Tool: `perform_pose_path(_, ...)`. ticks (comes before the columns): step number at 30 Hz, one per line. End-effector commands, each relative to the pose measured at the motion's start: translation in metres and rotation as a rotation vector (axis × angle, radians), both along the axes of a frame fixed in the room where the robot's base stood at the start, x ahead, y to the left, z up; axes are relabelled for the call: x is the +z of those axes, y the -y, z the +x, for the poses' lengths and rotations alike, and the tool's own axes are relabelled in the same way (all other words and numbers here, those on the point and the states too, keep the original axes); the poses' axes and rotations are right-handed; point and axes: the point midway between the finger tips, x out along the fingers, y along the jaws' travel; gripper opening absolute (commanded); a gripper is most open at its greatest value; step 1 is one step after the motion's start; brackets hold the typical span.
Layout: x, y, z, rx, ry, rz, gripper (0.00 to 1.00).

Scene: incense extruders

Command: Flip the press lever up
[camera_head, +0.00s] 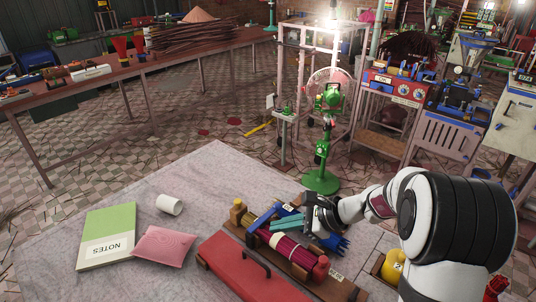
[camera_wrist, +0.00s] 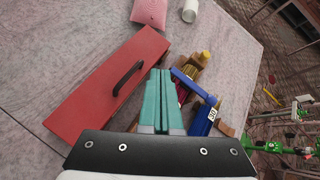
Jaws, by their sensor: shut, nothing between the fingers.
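The press stands on the table as a wooden-based machine with a maroon cylinder (camera_head: 293,248), a red end piece (camera_head: 320,267) and blue parts. A slim blue bar (camera_head: 262,218), perhaps the press lever, lies near its brass-coloured end; in the wrist view the blue bar (camera_wrist: 192,84) is just right of my fingertips. My gripper (camera_head: 273,227) has teal fingers, shut together and empty, reaching over the press. In the wrist view my gripper (camera_wrist: 160,72) hides much of the cylinder. I cannot tell whether the fingers touch the bar.
A red box with a black handle (camera_wrist: 128,78) lies alongside the press. A pink pouch (camera_head: 163,247), green notebook (camera_head: 107,236) and white cup (camera_head: 170,205) are on the left of the table. A yellow object (camera_head: 392,265) is beside my arm. The table's back middle is clear.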

Motion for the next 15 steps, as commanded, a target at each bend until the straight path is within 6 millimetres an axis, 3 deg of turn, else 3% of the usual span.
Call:
perform_pose_path(1, -0.021, 0.018, 0.024, -0.108, -0.03, 0.06, 0.0)
perform_pose_path(3, -0.046, 0.043, 0.053, -0.253, -0.06, 0.139, 0.0)
perform_pose_path(6, -0.074, 0.07, 0.078, -0.4, -0.088, 0.215, 0.0)
perform_pose_path(9, -0.09, 0.085, 0.089, -0.479, -0.104, 0.256, 0.0)
perform_pose_path(15, -0.094, 0.09, 0.092, -0.504, -0.106, 0.27, 0.0)
